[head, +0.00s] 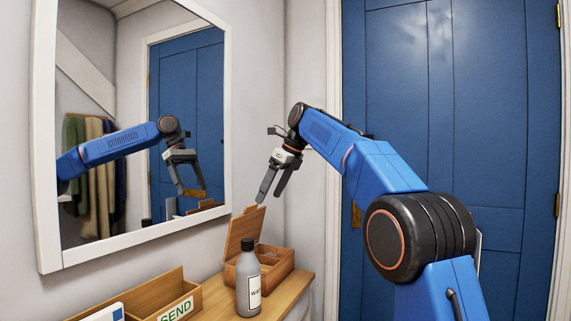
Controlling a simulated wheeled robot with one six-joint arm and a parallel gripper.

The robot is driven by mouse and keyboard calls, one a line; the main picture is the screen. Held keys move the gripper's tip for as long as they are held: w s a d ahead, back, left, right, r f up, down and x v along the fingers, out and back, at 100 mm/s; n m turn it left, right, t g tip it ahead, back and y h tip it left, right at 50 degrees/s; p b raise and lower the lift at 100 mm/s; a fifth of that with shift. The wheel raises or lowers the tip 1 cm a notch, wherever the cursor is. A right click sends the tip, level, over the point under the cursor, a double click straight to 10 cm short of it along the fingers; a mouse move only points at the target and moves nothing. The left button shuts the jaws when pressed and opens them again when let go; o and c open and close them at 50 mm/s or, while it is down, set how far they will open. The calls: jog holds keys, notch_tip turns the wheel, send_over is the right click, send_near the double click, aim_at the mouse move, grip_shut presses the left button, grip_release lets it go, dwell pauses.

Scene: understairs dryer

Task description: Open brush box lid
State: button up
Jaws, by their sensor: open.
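The brush box (275,264) is a reddish-brown wooden box at the right end of the wooden shelf. Its lid (241,231) stands raised and steep at the box's left side, so the inside partly shows. My gripper (267,196) is open and empty, pointing down just above the lid's upper edge. The fingertips look close to that edge, but I cannot tell whether they touch it. The grey bottle hides part of the box's front, and what lies inside is too small to tell.
A grey bottle (249,285) with a white label stands in front of the box. A wooden tray (150,297) marked SEND lies to its left on the shelf (292,288). A white-framed mirror (136,150) hangs on the wall above. A blue door (450,130) is behind my arm.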

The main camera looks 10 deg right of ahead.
jog(key=v, duration=1.3)
jog(key=shift+s+r, duration=0.1)
jog(key=shift+r, duration=0.05)
jog(key=shift+s+d, duration=0.1)
jog(key=s+d+f+n+t+h, duration=0.1)
jog(key=s+d+f+n, duration=0.2)
jog(key=s+f+n, duration=0.6)
jog(key=s+d+f+n+h, duration=0.1)
jog(key=s+d+f+n, duration=0.3)
jog(key=s, duration=0.8)
jog(key=s+d+f+n+h, duration=0.1)
jog(key=s+f+n, duration=0.3)
jog(key=s+f, duration=0.4)
jog(key=s+d+f+n, duration=0.2)
jog(key=s+f+n, duration=0.2)
jog(key=s+f, duration=0.5)
jog(key=s+d+f+n+h, duration=0.1)
jog(key=s+f+n, duration=0.3)
jog(key=s+f, duration=0.5)
notch_tip(320, 180, down, 9)
jog(key=shift+d+r+t+h, duration=0.15)
jog(key=shift+d+t+h, duration=0.15)
jog(key=shift+d, duration=0.05)
